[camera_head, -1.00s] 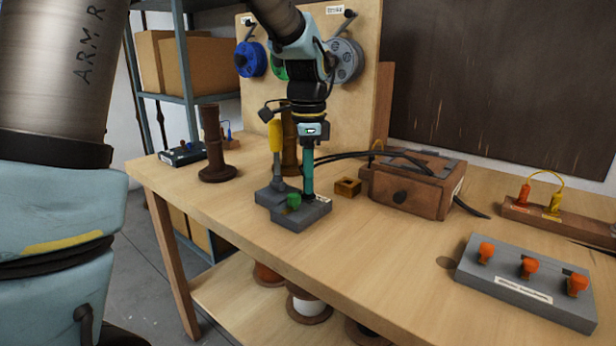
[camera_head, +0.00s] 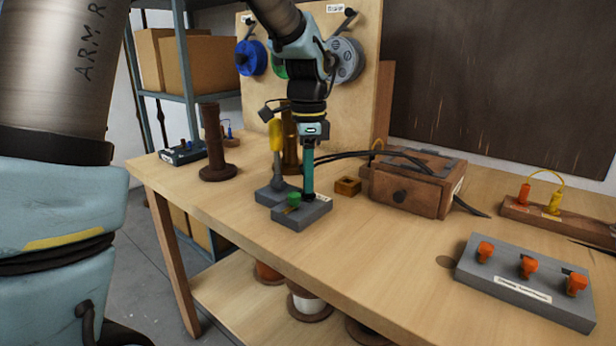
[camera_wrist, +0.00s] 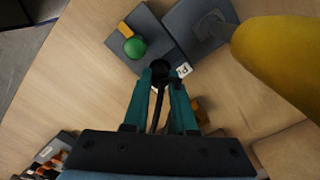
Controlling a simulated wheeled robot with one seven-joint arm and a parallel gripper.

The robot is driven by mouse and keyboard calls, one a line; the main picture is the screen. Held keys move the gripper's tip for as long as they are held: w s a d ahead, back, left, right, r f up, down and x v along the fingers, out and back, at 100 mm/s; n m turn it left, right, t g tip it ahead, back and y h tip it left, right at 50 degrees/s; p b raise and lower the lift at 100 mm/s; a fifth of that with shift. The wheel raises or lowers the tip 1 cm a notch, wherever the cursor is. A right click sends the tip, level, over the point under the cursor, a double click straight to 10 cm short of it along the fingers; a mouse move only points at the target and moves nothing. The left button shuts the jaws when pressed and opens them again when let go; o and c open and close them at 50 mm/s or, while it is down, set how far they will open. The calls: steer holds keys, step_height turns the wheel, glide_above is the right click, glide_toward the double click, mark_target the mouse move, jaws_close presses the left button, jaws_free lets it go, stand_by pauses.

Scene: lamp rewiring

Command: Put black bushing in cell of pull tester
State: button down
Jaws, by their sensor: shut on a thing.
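The pull tester looks like a grey base with a tall yellow handle (camera_head: 276,136) and an adjoining grey block (camera_head: 303,216) with a green knob (camera_head: 293,198) and a white label. The yellow handle looms at the right of the wrist view (camera_wrist: 285,60). My gripper (camera_head: 308,193) points straight down over the back right part of the knob block. In the wrist view its teal fingers (camera_wrist: 161,72) close on a small dark piece, apparently the black bushing (camera_wrist: 160,67), mostly hidden by the fingertips. I cannot tell whether it is inside a cell.
A small brass-coloured square block (camera_head: 347,187) lies right of my gripper, before a brown wooden box (camera_head: 408,187) with black cables. A dark spool stand (camera_head: 217,150) is at the left. A grey board with orange knobs (camera_head: 525,281) lies at the right. The front middle table is clear.

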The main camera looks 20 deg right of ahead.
steer(key=shift+f, duration=0.5)
stand_by(0.3)
steer(key=c, duration=0.6)
jaws_free()
steer(key=shift+c, duration=0.2)
step_height(320, 180, up, 11)
